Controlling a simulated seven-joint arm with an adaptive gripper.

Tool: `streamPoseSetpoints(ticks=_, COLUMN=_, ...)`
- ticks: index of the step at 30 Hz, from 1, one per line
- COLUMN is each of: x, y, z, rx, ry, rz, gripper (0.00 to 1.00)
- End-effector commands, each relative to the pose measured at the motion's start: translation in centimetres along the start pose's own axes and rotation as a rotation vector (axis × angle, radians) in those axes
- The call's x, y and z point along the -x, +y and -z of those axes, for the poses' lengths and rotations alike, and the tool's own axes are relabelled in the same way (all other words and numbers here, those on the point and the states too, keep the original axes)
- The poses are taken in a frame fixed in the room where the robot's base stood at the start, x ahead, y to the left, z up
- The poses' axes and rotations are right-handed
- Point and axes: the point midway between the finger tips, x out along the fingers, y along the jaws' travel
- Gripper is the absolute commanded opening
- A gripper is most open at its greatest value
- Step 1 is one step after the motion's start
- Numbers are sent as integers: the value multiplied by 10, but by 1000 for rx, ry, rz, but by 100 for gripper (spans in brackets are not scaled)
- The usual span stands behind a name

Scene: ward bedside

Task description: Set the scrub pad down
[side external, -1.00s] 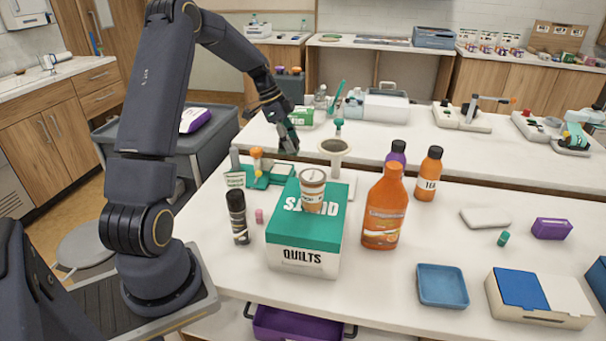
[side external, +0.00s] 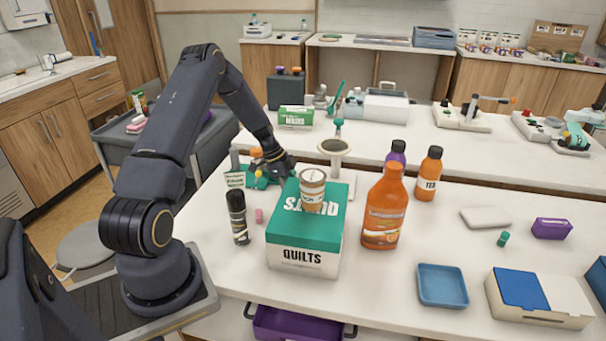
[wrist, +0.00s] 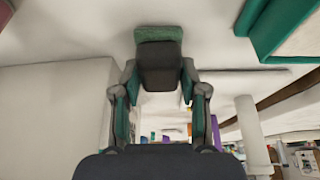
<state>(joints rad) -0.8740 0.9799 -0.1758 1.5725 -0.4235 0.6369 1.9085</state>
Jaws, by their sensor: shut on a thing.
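The scrub pad, a dark grey block with a green layer (wrist: 160,34), is held between my gripper's fingertips (wrist: 160,78) in the wrist view. My gripper is shut on it. In the side view my gripper (side external: 279,178) is low over the white table, just behind the quilts box (side external: 303,262). The pad cannot be made out there. Whether the pad touches the tabletop, I cannot tell.
A paper cup (side external: 312,190) stands on the quilts box. A black bottle (side external: 238,217) stands left of it and an orange bottle (side external: 384,208) right. A blue tray (side external: 441,286) sits front right.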

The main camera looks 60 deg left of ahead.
Motion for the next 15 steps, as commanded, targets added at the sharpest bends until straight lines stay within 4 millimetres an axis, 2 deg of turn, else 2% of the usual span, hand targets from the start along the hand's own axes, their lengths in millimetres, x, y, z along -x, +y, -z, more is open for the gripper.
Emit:
streamPoseSetpoints(ticks=9, x=-2, y=0, z=-1, rx=0, ry=0, rz=1, gripper=9)
streamPoseSetpoints(ticks=10, x=-2, y=0, z=-1, rx=0, ry=0, rz=1, gripper=45)
streamPoseSetpoints(ticks=15, x=-2, y=0, z=-1, rx=0, ry=0, rz=1, gripper=62)
